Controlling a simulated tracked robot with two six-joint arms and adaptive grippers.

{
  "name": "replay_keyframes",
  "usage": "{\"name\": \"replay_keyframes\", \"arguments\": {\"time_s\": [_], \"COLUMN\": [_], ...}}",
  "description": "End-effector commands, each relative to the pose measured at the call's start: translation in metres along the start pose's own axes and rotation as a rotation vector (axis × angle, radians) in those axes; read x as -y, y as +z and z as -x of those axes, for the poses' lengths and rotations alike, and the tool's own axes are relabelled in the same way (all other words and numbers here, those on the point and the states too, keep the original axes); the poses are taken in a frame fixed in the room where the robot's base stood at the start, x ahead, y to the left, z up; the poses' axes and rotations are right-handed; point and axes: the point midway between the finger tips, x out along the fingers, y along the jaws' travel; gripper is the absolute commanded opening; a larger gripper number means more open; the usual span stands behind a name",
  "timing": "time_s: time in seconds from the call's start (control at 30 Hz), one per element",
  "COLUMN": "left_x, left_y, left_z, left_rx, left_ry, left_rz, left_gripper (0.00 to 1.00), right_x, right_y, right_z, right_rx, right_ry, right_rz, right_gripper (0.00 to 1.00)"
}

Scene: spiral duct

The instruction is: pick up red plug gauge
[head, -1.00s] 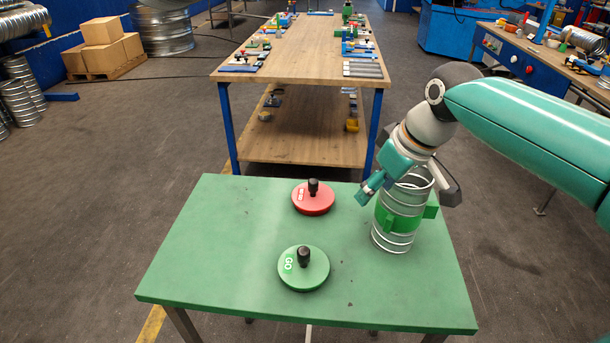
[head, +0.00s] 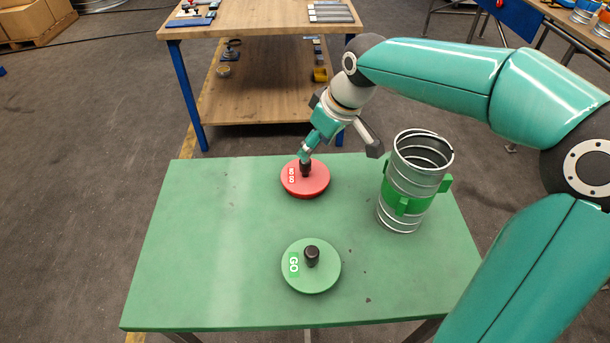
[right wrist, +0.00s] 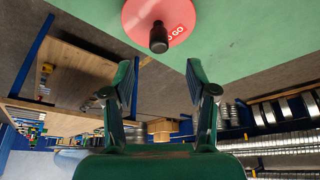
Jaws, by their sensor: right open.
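The red plug gauge (head: 305,181) is a flat red disc with a black knob, marked NO GO, lying on the green table near its back edge. It also shows in the right wrist view (right wrist: 160,22), its knob ahead of the fingers and between their lines. My right gripper (head: 307,150) is just behind and above the knob in the head view. In the right wrist view its two fingers (right wrist: 160,77) are apart with nothing between them. Whether a finger touches the knob cannot be told. My left gripper is not in view.
A green plug gauge (head: 311,266) marked GO lies nearer the front of the green table (head: 200,260). A spiral duct piece (head: 413,180) in a green clamp stands upright at the right. The table's left side is clear. A wooden workbench (head: 260,85) stands behind.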

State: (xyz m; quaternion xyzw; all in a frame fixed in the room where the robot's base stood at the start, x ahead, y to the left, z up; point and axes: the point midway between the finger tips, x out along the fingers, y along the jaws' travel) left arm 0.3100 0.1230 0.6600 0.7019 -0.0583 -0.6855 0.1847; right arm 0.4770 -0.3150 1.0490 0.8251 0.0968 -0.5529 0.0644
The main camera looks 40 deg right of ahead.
Motion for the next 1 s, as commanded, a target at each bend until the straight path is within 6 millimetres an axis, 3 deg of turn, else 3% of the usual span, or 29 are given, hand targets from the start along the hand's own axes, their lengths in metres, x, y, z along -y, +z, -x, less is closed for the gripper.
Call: {"name": "replay_keyframes", "arguments": {"time_s": [0.1,0.43,0.7,1.0], "left_x": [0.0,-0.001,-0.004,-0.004], "left_y": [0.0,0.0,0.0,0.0], "left_z": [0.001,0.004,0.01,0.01], "left_rx": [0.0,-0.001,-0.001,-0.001], "left_ry": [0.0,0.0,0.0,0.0], "left_rz": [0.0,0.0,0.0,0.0], "left_gripper": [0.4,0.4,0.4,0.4], "right_x": [0.0,-0.001,-0.002,-0.002], "right_y": [0.001,0.0,-0.001,-0.002], "right_z": [-0.021,-0.045,-0.082,-0.088], "right_rx": [0.004,0.002,0.002,-0.001], "right_ry": [0.0,-0.001,-0.001,0.0], "right_rz": [0.0,0.001,0.001,0.001], "right_gripper": [0.57,0.57,0.57,0.57]}}
